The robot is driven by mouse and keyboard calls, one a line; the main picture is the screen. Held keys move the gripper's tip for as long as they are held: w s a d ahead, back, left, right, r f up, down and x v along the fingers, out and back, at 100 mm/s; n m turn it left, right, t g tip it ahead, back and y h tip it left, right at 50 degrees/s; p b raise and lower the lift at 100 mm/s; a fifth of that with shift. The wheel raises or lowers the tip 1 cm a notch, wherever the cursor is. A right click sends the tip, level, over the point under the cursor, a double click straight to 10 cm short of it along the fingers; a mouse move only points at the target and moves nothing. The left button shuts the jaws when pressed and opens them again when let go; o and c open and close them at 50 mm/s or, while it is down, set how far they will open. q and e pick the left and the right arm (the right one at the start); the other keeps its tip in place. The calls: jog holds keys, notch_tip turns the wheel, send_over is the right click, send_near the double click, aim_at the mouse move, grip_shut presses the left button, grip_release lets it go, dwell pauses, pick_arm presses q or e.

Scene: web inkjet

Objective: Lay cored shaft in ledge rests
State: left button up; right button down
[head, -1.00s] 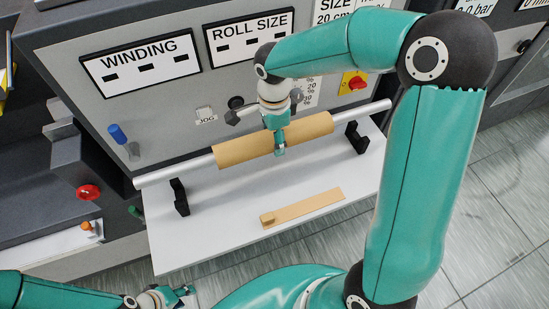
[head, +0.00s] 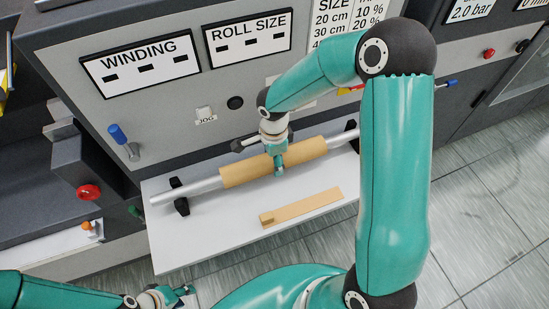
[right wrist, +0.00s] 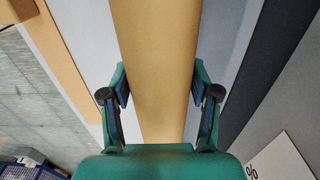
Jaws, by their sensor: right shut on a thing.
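The cored shaft is a silver bar (head: 200,188) with a tan cardboard core (head: 239,174) around its middle. My right gripper (head: 279,164) is shut on the core from above. In the right wrist view the core (right wrist: 157,45) runs between both fingers (right wrist: 160,90). The left black rest (head: 181,204) stands on the white ledge (head: 215,235), with the shaft crossing it near its left end. The right rest (head: 356,143) is partly hidden by my arm. I cannot tell whether the shaft touches either rest. My left gripper (head: 184,291) is low at the left, away from the shaft; its jaws are too small to read.
A flat tan strip with a small block at one end (head: 300,207) lies on the ledge in front of the shaft. A red button (head: 88,192) is at the left.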

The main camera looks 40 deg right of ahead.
jog(key=shift+c, duration=1.3)
grip_release()
jog(key=shift+r, duration=0.1)
notch_tip(320, 180, up, 12)
jog(key=shift+f, duration=0.1)
